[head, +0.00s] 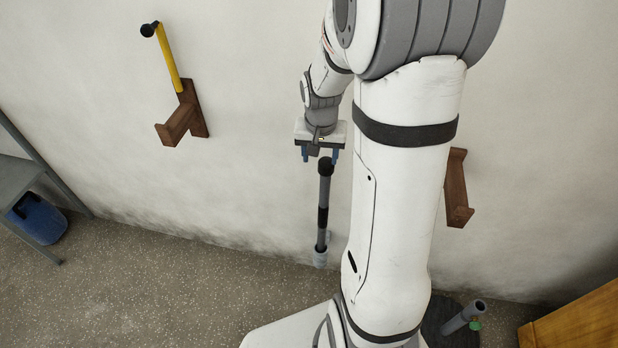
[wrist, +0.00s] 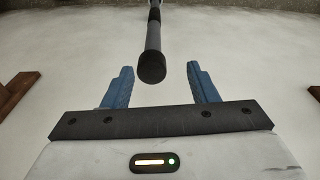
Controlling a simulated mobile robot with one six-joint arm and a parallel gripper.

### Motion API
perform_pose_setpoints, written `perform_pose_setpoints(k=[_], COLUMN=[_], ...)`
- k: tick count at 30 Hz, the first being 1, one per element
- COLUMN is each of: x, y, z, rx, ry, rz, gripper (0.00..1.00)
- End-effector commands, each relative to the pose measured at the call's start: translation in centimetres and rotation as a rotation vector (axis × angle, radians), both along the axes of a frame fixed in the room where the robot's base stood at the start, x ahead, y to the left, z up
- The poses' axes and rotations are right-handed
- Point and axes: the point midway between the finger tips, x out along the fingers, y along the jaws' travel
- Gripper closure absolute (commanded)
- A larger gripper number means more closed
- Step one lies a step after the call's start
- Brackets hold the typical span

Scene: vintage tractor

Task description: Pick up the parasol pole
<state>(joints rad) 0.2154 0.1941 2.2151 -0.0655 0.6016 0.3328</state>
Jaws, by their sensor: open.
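The parasol pole, seemingly the grey pole with black fittings (head: 323,205), stands roughly upright near the wall in the head view. Its black capped end (wrist: 151,68) shows in the wrist view, pointing toward my gripper. My gripper (head: 320,156) is just above that end in the head view. In the wrist view my gripper (wrist: 159,68) has its two blue fingers apart, one on each side of the cap, with gaps on both sides. Nothing is held. I cannot tell how the pole's lower end is supported.
Wooden wall brackets stand left (head: 178,122) and right (head: 456,190); a yellow stick (head: 169,57) is by the left one. A dark base with a grey tube (head: 464,317) is lower right, near wooden furniture (head: 580,322). A blue bin (head: 38,218) is at left. Floor between is clear.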

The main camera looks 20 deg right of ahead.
Motion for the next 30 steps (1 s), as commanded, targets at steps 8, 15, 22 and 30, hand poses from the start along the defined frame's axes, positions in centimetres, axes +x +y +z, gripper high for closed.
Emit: perform_pose_setpoints(k=[8, 15, 22, 30], x=[2.0, 2.3, 2.5, 2.7], y=[-2.8, -3.0, -3.1, -3.2], z=[-2.9, -5.3, -7.7, -10.5], rx=[0.008, 0.009, 0.008, 0.008], ry=[0.016, 0.017, 0.018, 0.016], rz=[-0.097, -0.099, -0.099, -0.098], gripper=[0.47, 0.47, 0.47, 0.47])
